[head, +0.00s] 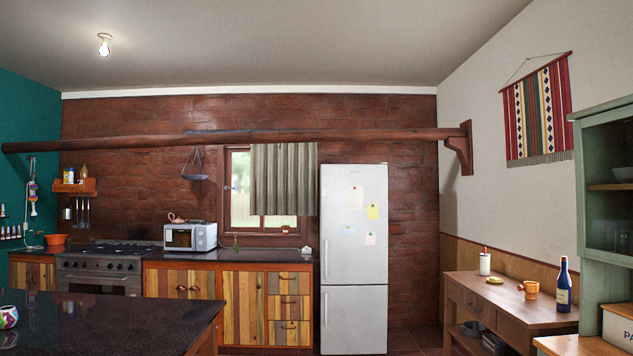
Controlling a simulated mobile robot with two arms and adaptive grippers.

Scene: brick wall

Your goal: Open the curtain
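A grey-beige striped curtain (284,178) hangs in front of the window (240,190) on the brick wall. It covers the right part of the window and reaches past its right side. The left part of the window is uncovered, and a strip of glass shows below the curtain's hem. The curtain's top edge is just under the long wooden beam. Neither of my grippers shows in the head view.
A dark-topped counter (90,318) stands in the left foreground. Cabinets (240,300) with a microwave (190,237) run below the window. A fridge (353,255) stands right of the curtain. A wooden side table (505,298) lines the right wall. Floor shows between.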

